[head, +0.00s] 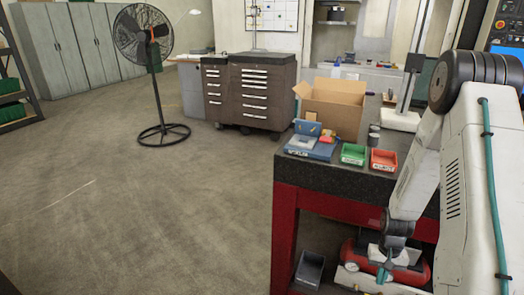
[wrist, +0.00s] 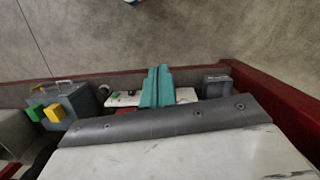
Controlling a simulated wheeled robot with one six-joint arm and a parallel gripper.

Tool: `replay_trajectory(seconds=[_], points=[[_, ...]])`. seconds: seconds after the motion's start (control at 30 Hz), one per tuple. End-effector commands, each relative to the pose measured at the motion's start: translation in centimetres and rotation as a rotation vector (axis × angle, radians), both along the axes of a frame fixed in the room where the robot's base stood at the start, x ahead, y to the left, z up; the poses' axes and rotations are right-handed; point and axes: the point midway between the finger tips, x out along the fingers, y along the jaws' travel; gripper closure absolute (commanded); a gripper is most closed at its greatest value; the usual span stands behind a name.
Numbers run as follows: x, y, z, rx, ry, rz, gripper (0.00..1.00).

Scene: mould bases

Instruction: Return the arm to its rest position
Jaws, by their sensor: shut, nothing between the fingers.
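My arm stands at the right of the head view, folded with its wrist hanging down in front of the red-framed workbench (head: 340,203). My gripper (head: 384,277) is low, beside the bench's lower shelf, with its teal fingers pointing down. In the wrist view the teal fingers (wrist: 158,72) lie side by side, shut, with nothing seen between them. No object is held.
A red tank (head: 413,272) is behind my gripper on the lower shelf, with a grey bin (head: 310,268) to its left. The bench top carries a green bin (head: 353,154), a red bin (head: 384,160) and a cardboard box (head: 330,105). Open floor lies left.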

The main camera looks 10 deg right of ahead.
Motion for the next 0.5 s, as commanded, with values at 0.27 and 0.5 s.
replay_trajectory(seconds=[0.27,0.5], points=[[-1.2,4.9,14.1,0.024,0.072,0.086,1.00],[-4.4,9.5,24.1,0.032,0.093,0.161,1.00]])
